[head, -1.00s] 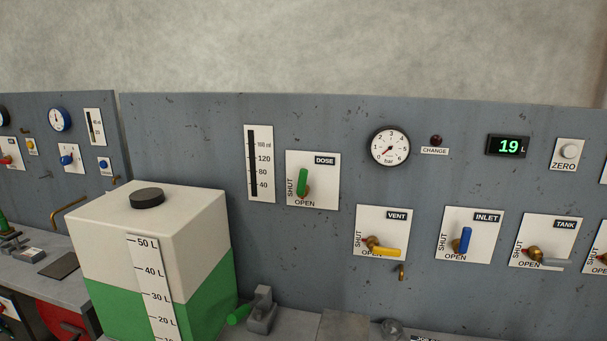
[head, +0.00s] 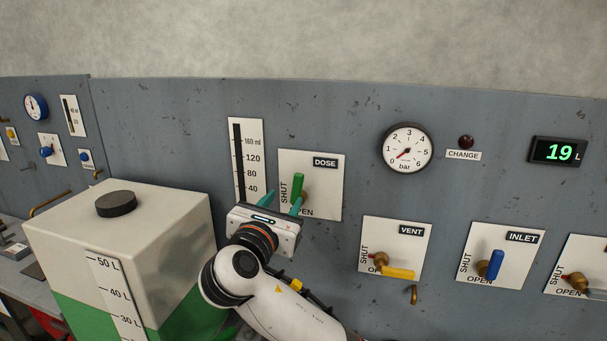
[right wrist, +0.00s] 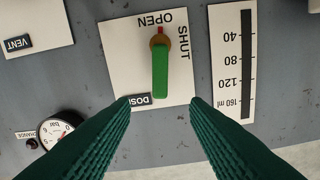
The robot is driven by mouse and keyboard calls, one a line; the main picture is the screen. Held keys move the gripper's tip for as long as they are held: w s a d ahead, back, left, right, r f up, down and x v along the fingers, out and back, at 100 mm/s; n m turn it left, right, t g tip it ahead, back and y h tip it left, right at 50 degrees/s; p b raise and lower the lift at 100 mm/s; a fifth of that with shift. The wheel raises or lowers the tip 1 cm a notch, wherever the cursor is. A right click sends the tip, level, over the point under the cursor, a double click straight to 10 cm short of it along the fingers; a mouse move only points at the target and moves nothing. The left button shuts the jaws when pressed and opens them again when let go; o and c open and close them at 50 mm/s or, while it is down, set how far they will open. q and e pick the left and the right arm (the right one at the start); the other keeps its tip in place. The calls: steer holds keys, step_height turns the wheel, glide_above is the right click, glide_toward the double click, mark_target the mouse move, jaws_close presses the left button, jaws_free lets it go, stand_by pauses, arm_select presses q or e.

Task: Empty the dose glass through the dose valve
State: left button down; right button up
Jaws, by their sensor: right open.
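The dose valve has a green lever (head: 297,187) on a white plate labelled DOSE. The lever stands upright, along the SHUT word; it also shows in the right wrist view (right wrist: 160,72), where the picture is upside down. The dose glass (head: 238,160) is the dark column on the white ml scale left of the valve; its liquid level cannot be told. My right gripper (head: 281,201) is open, just in front of the dose plate. In the right wrist view its fingers (right wrist: 160,102) are apart, with the lever ahead, in line with the gap. My left gripper is not in view.
The VENT valve's yellow lever (head: 398,273) lies level; the INLET valve's blue lever (head: 495,265) stands upright. A pressure gauge (head: 406,148) and a display reading 19 L (head: 558,152) are on the panel. A white-and-green tank (head: 150,245) stands at the left.

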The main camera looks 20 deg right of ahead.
mark_target(297, 182)
steer(key=p+x, duration=0.2)
steer(key=x, duration=0.5)
steer(key=shift+w+d+r, duration=0.15)
steer(key=shift+w+d, duration=0.05)
steer(key=shift+d, duration=0.05)
steer(key=shift+p+x, duration=0.5)
steer(key=shift+x, duration=0.75)
steer(key=shift+w, duration=0.15)
steer(key=shift+w+d, duration=0.1)
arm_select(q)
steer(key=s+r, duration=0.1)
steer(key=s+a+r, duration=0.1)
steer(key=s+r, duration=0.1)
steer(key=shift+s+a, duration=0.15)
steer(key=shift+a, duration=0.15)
arm_select(e)
jaws_close()
